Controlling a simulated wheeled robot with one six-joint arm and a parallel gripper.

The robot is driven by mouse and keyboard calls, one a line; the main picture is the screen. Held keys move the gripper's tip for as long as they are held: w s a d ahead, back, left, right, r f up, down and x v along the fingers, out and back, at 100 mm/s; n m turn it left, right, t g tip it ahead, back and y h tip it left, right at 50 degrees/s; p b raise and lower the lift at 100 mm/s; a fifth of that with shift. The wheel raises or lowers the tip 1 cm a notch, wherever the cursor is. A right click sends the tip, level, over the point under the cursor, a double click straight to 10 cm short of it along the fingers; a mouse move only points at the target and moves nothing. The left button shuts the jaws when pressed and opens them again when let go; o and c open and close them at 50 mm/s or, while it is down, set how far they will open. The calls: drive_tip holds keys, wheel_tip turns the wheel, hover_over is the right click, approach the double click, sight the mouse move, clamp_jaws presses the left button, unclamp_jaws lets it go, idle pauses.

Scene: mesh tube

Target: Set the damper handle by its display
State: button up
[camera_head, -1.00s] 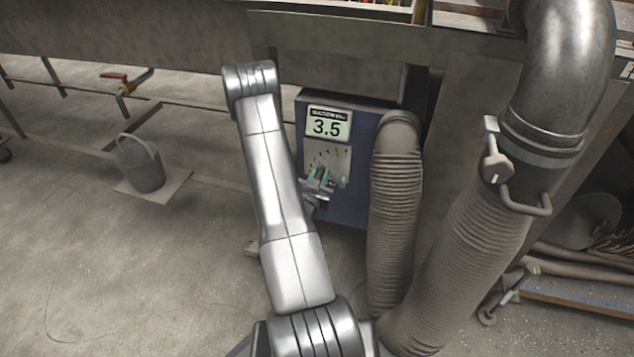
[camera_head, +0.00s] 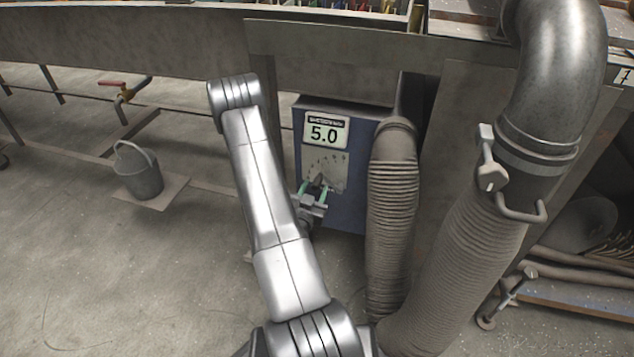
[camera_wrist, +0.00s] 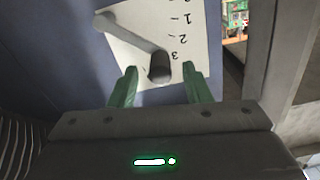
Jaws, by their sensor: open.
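The blue box (camera_head: 347,201) stands under the bench, and its display (camera_head: 326,131) reads 5.0. Below the display is a pale scale plate (camera_head: 336,160) with marks. In the wrist view the plate (camera_wrist: 183,30) shows the numbers 1, 2 and 3, turned over. The grey damper handle (camera_wrist: 135,38) crosses the plate, and its knob end (camera_wrist: 159,67) is near the 3. My gripper (camera_wrist: 160,84) is open, with its green fingertips on either side of the knob; I cannot tell if either touches it. In the head view my gripper (camera_head: 315,190) is at the plate's lower edge.
A ribbed hose (camera_head: 393,210) stands close to the right of the box. A larger duct (camera_head: 557,75) with a latch is farther right. The floor at lower left is clear.

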sight(318, 181)
drive_tip(key=p+v, duration=0.1)
drive_tip(key=v, duration=0.9)
drive_tip(key=shift+r, duration=0.15)
idle(2.9)
drive_tip(key=w+d+n+p, duration=0.1)
drive_tip(key=w+p, duration=0.1)
drive_tip(key=w, duration=0.2)
drive_tip(key=w+d+n+p, duration=0.2)
drive_tip(key=w, duration=0.3)
drive_tip(key=w+d+n+p, duration=0.1)
drive_tip(key=w, duration=0.4)
drive_tip(key=shift+d+f+p, duration=0.2)
drive_tip(key=shift+d+p, duration=0.05)
drive_tip(key=shift+p, duration=0.15)
